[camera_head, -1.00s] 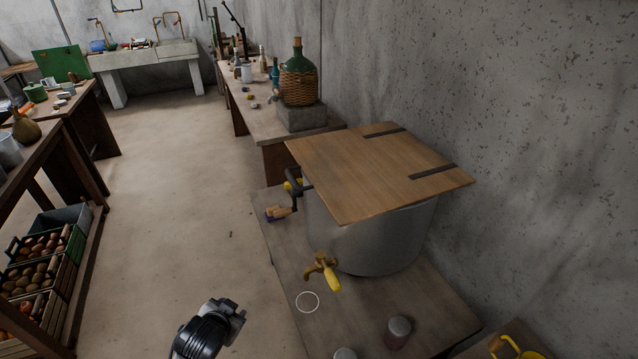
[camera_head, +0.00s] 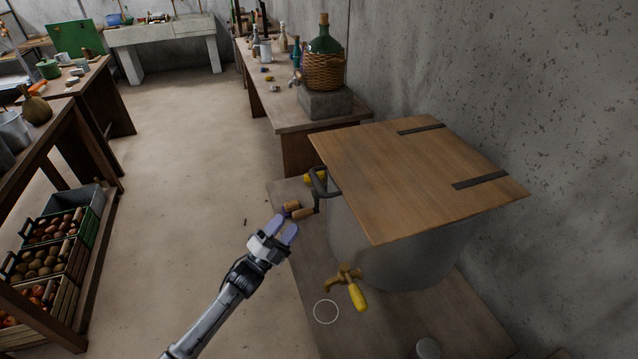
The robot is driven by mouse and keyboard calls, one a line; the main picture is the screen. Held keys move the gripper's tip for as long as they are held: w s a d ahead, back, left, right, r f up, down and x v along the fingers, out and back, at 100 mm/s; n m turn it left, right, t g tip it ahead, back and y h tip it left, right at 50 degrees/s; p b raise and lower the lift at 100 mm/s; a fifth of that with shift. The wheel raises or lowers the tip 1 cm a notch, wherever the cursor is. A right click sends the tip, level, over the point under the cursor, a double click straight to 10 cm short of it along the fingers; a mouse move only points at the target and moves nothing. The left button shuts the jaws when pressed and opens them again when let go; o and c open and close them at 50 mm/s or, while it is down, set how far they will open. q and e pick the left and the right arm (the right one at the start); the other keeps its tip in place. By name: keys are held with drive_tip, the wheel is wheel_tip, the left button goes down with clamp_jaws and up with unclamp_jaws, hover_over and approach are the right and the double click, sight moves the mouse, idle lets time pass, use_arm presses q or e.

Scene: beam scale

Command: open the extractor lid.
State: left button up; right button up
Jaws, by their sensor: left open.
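The extractor (camera_head: 405,250) is a grey metal drum on a low wooden table against the wall. Its flat square wooden lid (camera_head: 410,180) lies shut on top, with two dark hinge straps on the wall side. A crank with a wooden handle (camera_head: 302,213) and a brass tap with a yellow handle (camera_head: 357,297) stick out from the drum. My left gripper (camera_head: 283,230) is open and empty, left of the drum and close to the crank handle; I cannot tell if they touch. It is away from the lid's near left edge. My right gripper is not in view.
A wicker-covered green bottle (camera_head: 325,62) stands on a block on the bench behind. Jar lids (camera_head: 428,348) and a white ring (camera_head: 326,312) are near the table's front. Crates of produce (camera_head: 45,262) stand at left. The floor between is clear.

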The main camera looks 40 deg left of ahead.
sight(317, 184)
use_arm(q)
drive_tip(key=p+x, duration=0.2)
drive_tip(key=x, duration=1.1)
drive_tip(key=shift+w+a+r+p, duration=0.1)
drive_tip(key=shift+w+r+p, duration=0.1)
drive_tip(key=shift+w+p, duration=0.15)
drive_tip(key=shift+m, duration=0.3)
clamp_jaws()
